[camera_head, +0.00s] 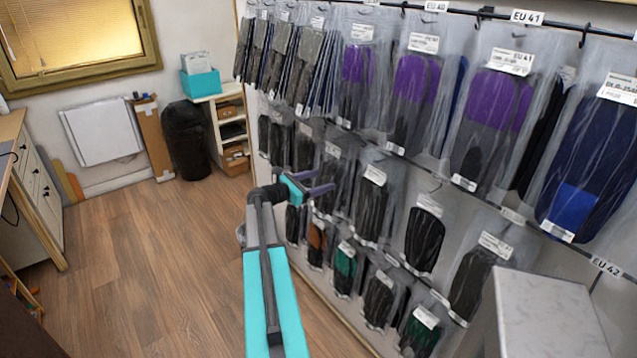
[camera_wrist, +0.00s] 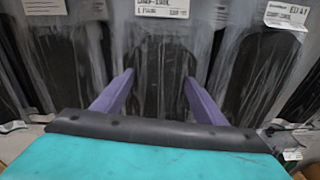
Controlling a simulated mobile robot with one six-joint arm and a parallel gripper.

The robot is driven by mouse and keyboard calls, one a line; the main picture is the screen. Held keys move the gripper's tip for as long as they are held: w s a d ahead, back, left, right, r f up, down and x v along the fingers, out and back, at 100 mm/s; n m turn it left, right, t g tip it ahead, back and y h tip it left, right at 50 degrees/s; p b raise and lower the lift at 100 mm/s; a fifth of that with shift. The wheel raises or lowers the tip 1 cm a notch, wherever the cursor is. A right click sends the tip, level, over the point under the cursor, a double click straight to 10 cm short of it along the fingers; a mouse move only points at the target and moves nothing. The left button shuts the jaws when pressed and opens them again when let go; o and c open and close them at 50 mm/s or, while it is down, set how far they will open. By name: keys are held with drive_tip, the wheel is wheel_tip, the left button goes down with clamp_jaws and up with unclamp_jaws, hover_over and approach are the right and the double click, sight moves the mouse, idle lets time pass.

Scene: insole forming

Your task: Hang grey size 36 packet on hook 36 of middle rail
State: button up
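My gripper (camera_head: 322,181) has two purple fingers spread apart, in front of the middle row of hanging packets in the head view. In the wrist view my gripper (camera_wrist: 158,88) is open, with a dark packet in clear film (camera_wrist: 160,58) behind and between the fingers. I cannot tell whether the fingers touch it. Grey packets (camera_head: 310,60) hang at the left of the top rail. The middle rail holds a row of dark packets (camera_head: 371,205). I cannot make out a size 36 label or hook 36, nor single out the grey size 36 packet.
Purple-and-grey packets (camera_head: 490,110) and a blue packet (camera_head: 590,150) hang at the top right. Lower packets (camera_head: 345,268) hang beneath the middle row. A grey block (camera_head: 545,315) stands at the lower right. The wooden floor (camera_head: 150,270) at left is clear.

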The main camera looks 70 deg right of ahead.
drive_tip(key=o, duration=0.3)
drive_tip(key=shift+w+a, duration=0.1)
drive_tip(key=shift+a, duration=0.05)
drive_tip(key=shift+b+v, duration=2.2)
drive_tip(key=shift+v, duration=4.55)
